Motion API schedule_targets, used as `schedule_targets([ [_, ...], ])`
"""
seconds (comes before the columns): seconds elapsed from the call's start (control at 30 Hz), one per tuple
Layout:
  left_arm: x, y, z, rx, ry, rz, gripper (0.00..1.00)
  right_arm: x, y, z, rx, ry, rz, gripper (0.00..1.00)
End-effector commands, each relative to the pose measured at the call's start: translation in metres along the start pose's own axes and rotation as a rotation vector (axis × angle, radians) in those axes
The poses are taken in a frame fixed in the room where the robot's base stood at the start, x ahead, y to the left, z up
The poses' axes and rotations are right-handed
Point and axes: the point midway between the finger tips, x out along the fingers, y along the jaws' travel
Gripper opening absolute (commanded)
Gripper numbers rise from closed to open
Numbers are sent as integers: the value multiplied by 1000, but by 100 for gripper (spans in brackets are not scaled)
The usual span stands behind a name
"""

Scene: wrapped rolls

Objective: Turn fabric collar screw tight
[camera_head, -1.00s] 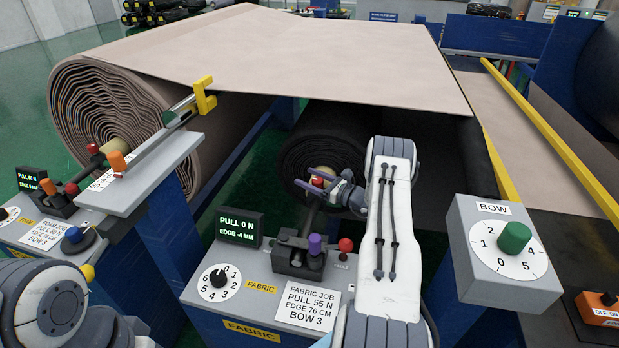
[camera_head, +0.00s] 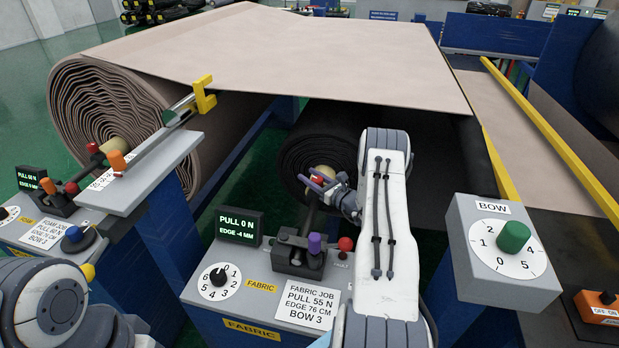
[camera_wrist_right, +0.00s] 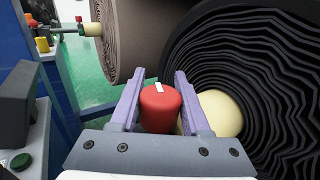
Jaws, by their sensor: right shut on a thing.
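The red fabric collar screw (camera_wrist_right: 160,107) has a white mark on its top. It sits beside the pale core end (camera_wrist_right: 218,114) of the dark fabric roll (camera_wrist_right: 262,70). My right gripper (camera_wrist_right: 158,88) has its two purple fingers on either side of the screw, shut on it. In the head view the right gripper (camera_head: 322,183) is at the core of the dark roll (camera_head: 313,150), and a little red of the screw (camera_head: 322,170) shows. My left gripper is not in view; only part of my left arm shows at the lower left.
The fabric station (camera_head: 225,322) stands in front of the roll, with a dial (camera_head: 218,282), purple and red knobs, and a display (camera_head: 239,226) reading PULL 0 N, EDGE -4 MM. The BOW box (camera_head: 505,290) is at right. A beige roll (camera_head: 100,110) is at left.

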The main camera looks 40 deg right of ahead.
Motion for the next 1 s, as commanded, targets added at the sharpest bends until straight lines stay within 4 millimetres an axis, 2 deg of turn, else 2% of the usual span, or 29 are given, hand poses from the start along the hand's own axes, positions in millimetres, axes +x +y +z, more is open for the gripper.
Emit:
schedule_targets([
  [0.5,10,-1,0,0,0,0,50,-1,-8,-1,1,0,-296,0],
  [1.0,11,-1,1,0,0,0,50,-2,-11,1,-1,-3,-340,0],
])
